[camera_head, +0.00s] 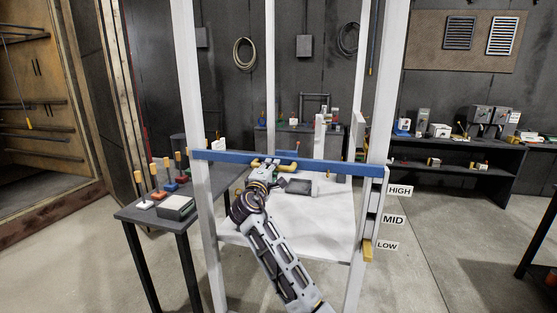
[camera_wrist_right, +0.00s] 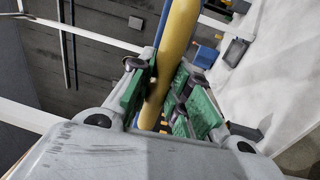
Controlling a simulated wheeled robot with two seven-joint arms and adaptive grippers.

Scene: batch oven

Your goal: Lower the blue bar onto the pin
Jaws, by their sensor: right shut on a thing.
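The blue bar (camera_head: 230,156) spans the white upright frame from left post to right post, close to the HIGH label, and looks nearly level. Its yellow handle (camera_head: 285,165) is at the middle. My right gripper (camera_head: 268,169) is shut on this handle. In the right wrist view, green finger pads (camera_wrist_right: 160,98) lie on both sides of the yellow handle (camera_wrist_right: 178,38), with a strip of the blue bar (camera_wrist_right: 163,22) behind. A yellow piece, possibly the pin (camera_head: 367,250), sits low on the right post near the LOW label. My left gripper is out of view.
HIGH (camera_head: 400,190), MID (camera_head: 393,219) and LOW (camera_head: 387,245) labels stand beside the right post (camera_head: 375,110). A dark side table (camera_head: 135,212) with several yellow-handled items stands left. A white surface (camera_head: 325,220) lies behind the frame.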

